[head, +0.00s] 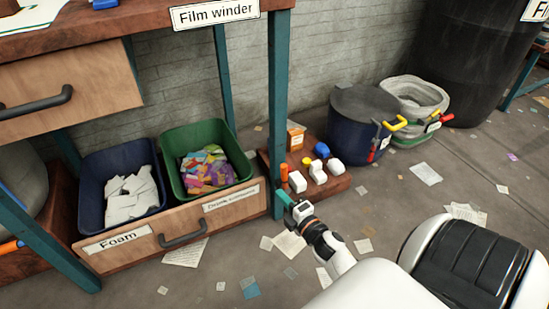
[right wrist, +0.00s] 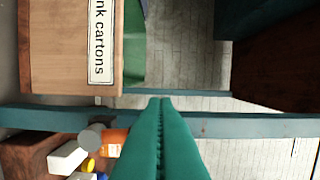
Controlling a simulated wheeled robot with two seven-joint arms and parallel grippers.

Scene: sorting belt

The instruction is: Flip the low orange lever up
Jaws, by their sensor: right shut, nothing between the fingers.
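My right gripper (head: 284,197) is at the foot of the bench's front leg in the head view, its green fingers pressed together with nothing between them. In the right wrist view its fingers (right wrist: 160,105) point at the teal bench leg. An upright orange piece (head: 284,172) stands just beyond the fingertips. Another orange piece (head: 10,247) shows low at the far left edge. I cannot tell which orange piece is the lever. My left gripper is not in view.
A drawer (head: 130,250) holds a blue foam bin (head: 88,190) and a green cartons bin (head: 190,134). A low brown board (head: 334,185) carries several small containers. A lidded blue bin (head: 362,110) stands right of it. The paper-strewn floor is otherwise open.

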